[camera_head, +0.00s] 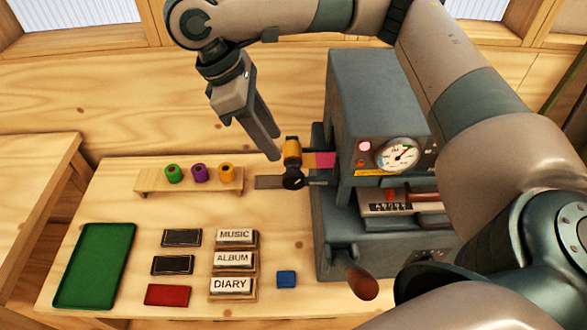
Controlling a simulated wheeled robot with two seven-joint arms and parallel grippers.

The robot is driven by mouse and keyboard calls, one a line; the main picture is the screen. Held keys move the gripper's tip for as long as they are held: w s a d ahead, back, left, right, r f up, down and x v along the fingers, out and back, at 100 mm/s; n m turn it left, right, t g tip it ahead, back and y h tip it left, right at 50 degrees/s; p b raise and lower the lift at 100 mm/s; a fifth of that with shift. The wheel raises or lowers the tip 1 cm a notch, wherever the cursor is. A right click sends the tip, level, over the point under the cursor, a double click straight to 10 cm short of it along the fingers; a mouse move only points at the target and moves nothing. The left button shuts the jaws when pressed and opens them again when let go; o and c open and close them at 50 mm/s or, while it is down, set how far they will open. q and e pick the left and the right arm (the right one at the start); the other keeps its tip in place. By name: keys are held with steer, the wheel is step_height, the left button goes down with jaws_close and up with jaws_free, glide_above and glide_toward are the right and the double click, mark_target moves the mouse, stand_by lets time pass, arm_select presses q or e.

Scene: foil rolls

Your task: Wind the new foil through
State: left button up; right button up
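A gold-orange foil roll (292,150) stands at the left side of the grey foiling machine (370,100), above a black knob (292,182). A foil strip runs from the roll to the machine, orange near the roll and pink (325,159) near the machine. My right gripper (276,156) points down, with its fingertips just left of the gold-orange roll. The fingers overlap in this view, so I cannot tell their opening or whether they touch the roll. My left gripper is not in view.
A wooden rack (150,186) holds green (173,173), purple (199,172) and orange (226,172) rolls. A green tray (95,265), dark and red pieces, labelled blocks MUSIC, ALBUM and DIARY (231,285), and a blue block (286,279) lie in front. My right arm covers the machine's right side.

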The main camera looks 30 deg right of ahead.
mark_target(294, 173)
steer(key=p+x, duration=0.3)
steer(key=x, duration=0.8)
steer(key=shift+s+d+f, duration=0.1)
steer(key=shift+f, duration=0.25)
jaws_close()
